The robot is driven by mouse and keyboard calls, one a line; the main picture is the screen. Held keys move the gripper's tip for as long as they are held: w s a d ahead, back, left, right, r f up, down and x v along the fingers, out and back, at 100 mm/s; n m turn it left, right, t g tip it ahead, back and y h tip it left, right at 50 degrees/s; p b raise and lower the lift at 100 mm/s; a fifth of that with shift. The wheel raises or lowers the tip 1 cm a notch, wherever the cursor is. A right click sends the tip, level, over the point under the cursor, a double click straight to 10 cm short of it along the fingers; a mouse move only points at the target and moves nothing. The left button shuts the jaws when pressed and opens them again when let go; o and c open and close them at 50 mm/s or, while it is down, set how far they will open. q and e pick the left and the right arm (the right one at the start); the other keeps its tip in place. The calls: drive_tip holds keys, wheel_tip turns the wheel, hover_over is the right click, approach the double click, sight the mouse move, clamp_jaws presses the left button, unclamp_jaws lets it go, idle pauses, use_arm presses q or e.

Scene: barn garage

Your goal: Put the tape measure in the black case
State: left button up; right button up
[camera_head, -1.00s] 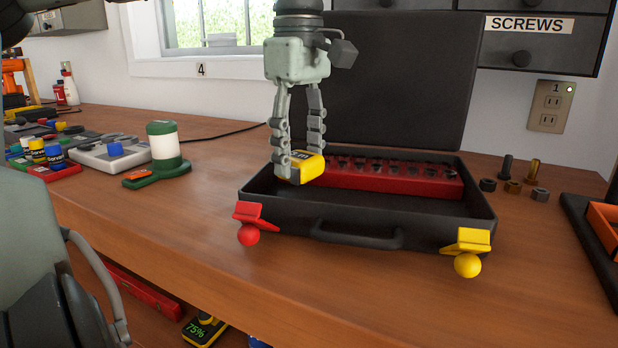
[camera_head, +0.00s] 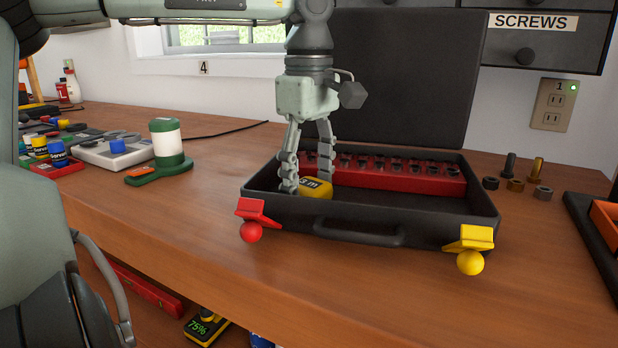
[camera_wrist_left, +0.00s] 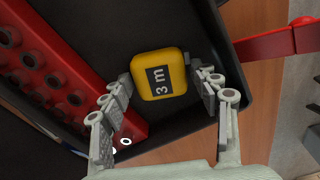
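The yellow tape measure (camera_head: 316,188), marked "3 m", is inside the open black case (camera_head: 268,211), at its left end near the front wall. It appears to rest on the case floor. My left gripper (camera_head: 307,184) points down into the case, with its fingers on either side of the tape measure. In the left wrist view, the tape measure (camera_wrist_left: 160,77) sits between and just beyond the slightly spread fingertips (camera_wrist_left: 160,76), with narrow gaps at its sides. The left gripper looks open. My right gripper is not in view.
A red socket rail (camera_head: 400,178) lies along the back of the case. The raised lid (camera_head: 405,85) stands behind. Red (camera_head: 257,213) and yellow (camera_head: 474,238) clamps sit at the front corners. Bolts and nuts lie right; a green-and-white device (camera_head: 166,143) stands left.

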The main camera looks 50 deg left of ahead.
sight(309, 183)
use_arm(q)
drive_tip(key=shift+o, duration=0.6)
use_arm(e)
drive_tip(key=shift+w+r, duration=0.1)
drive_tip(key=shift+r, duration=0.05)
use_arm(q)
drive_tip(key=shift+r, duration=0.2)
wheel_tip(309, 183, up, 12)
drive_tip(key=p, duration=0.1)
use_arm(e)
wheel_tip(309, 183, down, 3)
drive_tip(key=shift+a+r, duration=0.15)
